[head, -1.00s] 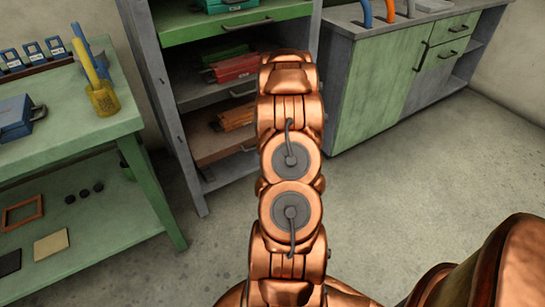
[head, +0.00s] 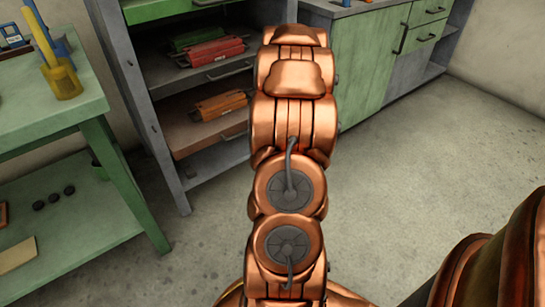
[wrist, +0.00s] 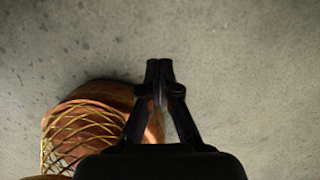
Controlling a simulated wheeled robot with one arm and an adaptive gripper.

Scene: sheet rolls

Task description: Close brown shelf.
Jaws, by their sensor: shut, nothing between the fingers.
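The brown shelf (head: 188,134) is the lowest pull-out shelf visible in the grey cabinet (head: 128,84), in the head view. It juts out toward me, with orange rolls (head: 221,104) on it. My arm covers its right end. My gripper (wrist: 160,66) shows only in the wrist view, shut and empty above bare floor; in the head view my arm hides it. How far it is from the shelf cannot be told. The shelf does not show in the wrist view.
Above is a grey shelf (head: 165,84) with red and green rolls (head: 212,50), and a green shelf (head: 160,9) at the top. A green workbench (head: 50,115) stands left, green cupboards (head: 375,62) right. The floor (head: 420,180) on the right is clear.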

